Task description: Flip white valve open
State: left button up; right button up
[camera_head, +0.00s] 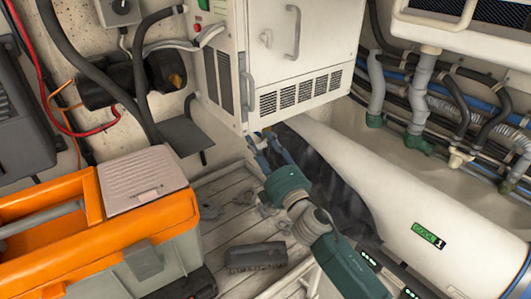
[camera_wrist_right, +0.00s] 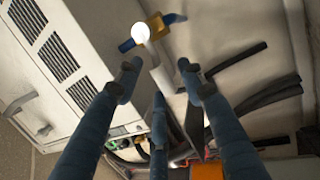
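In the right wrist view, a bright white round piece (camera_wrist_right: 141,33) sits against a yellow fitting (camera_wrist_right: 157,26) with blue parts on either side. A pale pipe-like piece (camera_wrist_right: 163,76) runs below it. This looks like the valve; whether it is open or closed I cannot tell. My right gripper (camera_wrist_right: 158,78) has its blue-grey fingers spread and empty, pointing toward the fitting and apart from it. In the head view, my right gripper (camera_head: 270,147) is low at the white cabinet's bottom corner, where the valve is mostly hidden. My left gripper is not in view.
The white cabinet (camera_head: 297,57) hangs directly above my gripper. A large white cylinder (camera_head: 400,170) lies to the right. An orange toolbox (camera_head: 60,225) stands at left on slatted boards, with a dark brush-like block (camera_head: 256,256) nearby. Hoses line the walls.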

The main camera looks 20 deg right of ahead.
jog(key=v, duration=1.1)
jog(key=shift+s, duration=0.35)
jog(key=shift+f, duration=0.1)
